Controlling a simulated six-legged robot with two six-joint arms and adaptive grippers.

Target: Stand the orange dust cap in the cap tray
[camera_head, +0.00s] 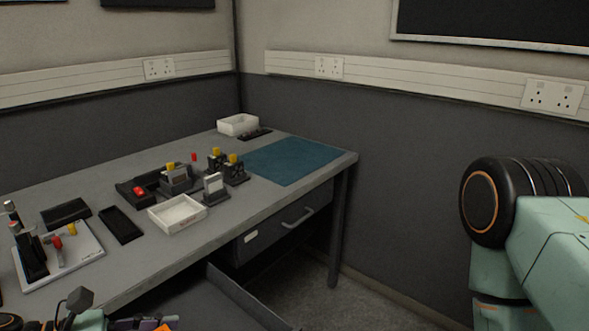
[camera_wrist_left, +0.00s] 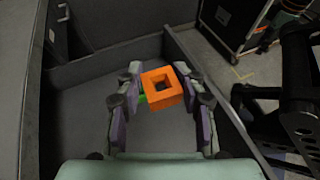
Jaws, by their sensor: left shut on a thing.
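The orange dust cap (camera_wrist_left: 162,89) is a square block with a square hole, held between the fingers of my left gripper (camera_wrist_left: 160,92) in the left wrist view. A small green part shows beside it. In the head view only the cap's edge (camera_head: 165,327) shows at the bottom, by my left gripper (camera_head: 140,323), mostly cut off. A white open tray (camera_head: 178,214) stands near the desk's front edge, and a black shallow tray (camera_head: 120,224) lies left of it. Another white tray (camera_head: 238,124) stands at the back. I cannot tell which is the cap tray. My right gripper is out of view.
An open grey drawer (camera_head: 222,290) juts out below the desk (camera_head: 250,205); it lies beneath my left gripper. Black holders with yellow-topped parts (camera_head: 233,168) stand behind the front white tray. A blue mat (camera_head: 292,161) is clear. A white board (camera_head: 60,258) holds tools.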

